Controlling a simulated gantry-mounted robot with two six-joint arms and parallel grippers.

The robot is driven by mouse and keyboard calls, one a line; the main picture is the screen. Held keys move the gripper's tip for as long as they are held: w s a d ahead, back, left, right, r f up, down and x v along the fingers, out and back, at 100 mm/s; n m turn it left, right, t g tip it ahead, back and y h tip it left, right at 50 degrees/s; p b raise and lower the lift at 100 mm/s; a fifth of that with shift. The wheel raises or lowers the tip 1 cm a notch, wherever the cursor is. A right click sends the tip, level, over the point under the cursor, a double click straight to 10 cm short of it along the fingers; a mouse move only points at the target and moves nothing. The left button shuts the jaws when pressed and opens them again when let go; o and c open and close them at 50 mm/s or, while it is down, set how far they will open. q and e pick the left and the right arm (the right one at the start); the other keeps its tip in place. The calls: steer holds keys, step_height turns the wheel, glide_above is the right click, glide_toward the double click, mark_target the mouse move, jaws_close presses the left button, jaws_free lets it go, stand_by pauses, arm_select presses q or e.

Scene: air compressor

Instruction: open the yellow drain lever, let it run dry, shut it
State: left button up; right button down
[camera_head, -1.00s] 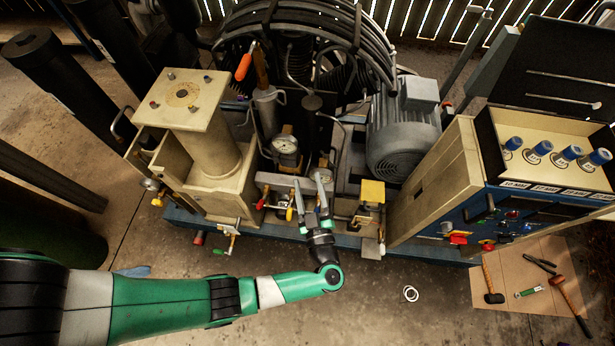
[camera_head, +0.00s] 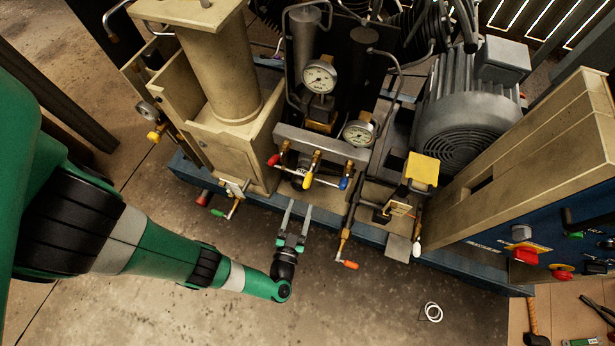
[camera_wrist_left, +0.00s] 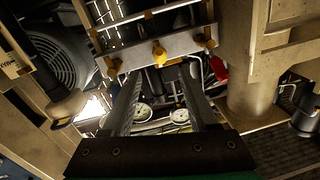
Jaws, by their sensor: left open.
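The yellow drain lever (camera_head: 308,180) hangs from the middle valve of a grey manifold bar (camera_head: 321,144). A red lever (camera_head: 273,160) is left of it and a blue lever (camera_head: 344,183) is right of it. My left gripper (camera_head: 298,204) is open and empty, its fingers pointing at the manifold just below the yellow lever in the picture. In the left wrist view the yellow lever (camera_wrist_left: 160,53) shows beyond and between the open fingertips (camera_wrist_left: 161,72), apart from them. The red lever (camera_wrist_left: 218,68) is at the right there. My right gripper is not in view.
Two gauges (camera_head: 320,77) stand behind the manifold. An orange-tipped handle (camera_head: 348,265) sticks out to the right of my gripper. A green-tipped crank (camera_head: 219,212) is to its left. The grey motor (camera_head: 460,110) is at the right. The floor in front is clear except for a white ring (camera_head: 432,312).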

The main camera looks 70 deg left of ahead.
mark_target(306, 187)
arm_select(q)
steer(key=b+x, duration=0.2)
steer(key=x, duration=0.7)
steer(key=shift+w+a+r, duration=0.1)
steer(key=shift+w+a, duration=0.2)
steer(key=shift+a, duration=0.15)
jaws_close()
stand_by(0.8)
